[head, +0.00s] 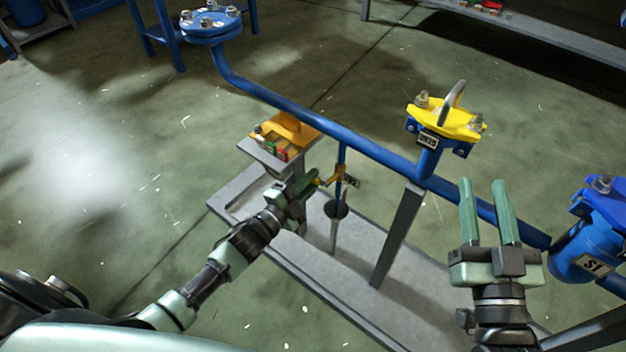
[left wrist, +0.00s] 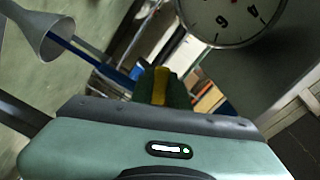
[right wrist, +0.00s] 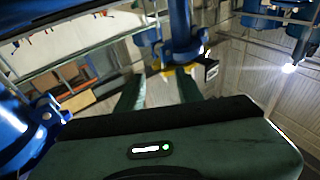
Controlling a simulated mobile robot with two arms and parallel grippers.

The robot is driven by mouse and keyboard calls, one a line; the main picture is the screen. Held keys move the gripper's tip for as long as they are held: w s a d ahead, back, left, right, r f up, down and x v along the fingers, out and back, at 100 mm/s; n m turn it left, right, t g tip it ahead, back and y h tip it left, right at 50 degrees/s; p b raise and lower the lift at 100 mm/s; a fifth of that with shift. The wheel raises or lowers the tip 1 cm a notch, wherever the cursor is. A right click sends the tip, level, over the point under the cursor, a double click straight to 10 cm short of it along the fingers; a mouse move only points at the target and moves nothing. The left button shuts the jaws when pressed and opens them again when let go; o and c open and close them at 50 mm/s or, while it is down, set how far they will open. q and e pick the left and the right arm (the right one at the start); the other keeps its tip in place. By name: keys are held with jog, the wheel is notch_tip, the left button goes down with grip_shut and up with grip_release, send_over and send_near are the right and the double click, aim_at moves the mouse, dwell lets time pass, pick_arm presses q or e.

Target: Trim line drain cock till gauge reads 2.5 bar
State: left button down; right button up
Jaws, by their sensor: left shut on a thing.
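The drain cock's yellow handle (head: 330,179) sits on a thin blue drop pipe (head: 341,157) under the blue line, beside a small dark tag (head: 351,181). My left gripper (head: 314,180) is shut on this handle; yellow shows between its fingers in the left wrist view (left wrist: 158,86). The white gauge dial (left wrist: 235,18) is cut off by the top of the left wrist view. Its digits show upside down, and no needle is visible, so I cannot tell the reading. My right gripper (head: 487,184) is open and empty in front of the blue line.
The blue line (head: 300,119) runs across above a grey base (head: 320,283). A dark funnel (head: 337,209) is below the cock. A yellow flange cover (head: 445,119) with a handle and a blue vessel marked S1 (head: 588,250) stand at right.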

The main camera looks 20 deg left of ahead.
pick_arm(q)
jog(key=shift+a+r+m+p, duration=0.2)
jog(key=shift+r+m+p, duration=0.3)
jog(key=shift+m, duration=1)
pick_arm(e)
notch_tip(320, 180, down, 7)
jog(key=d+g+h, duration=0.1)
jog(key=g, duration=0.3)
jog(key=shift+f, duration=0.1)
pick_arm(q)
jog(key=c, duration=1.4)
grip_release()
jog(key=shift+r, duration=0.1)
jog(key=shift+o, duration=0.2)
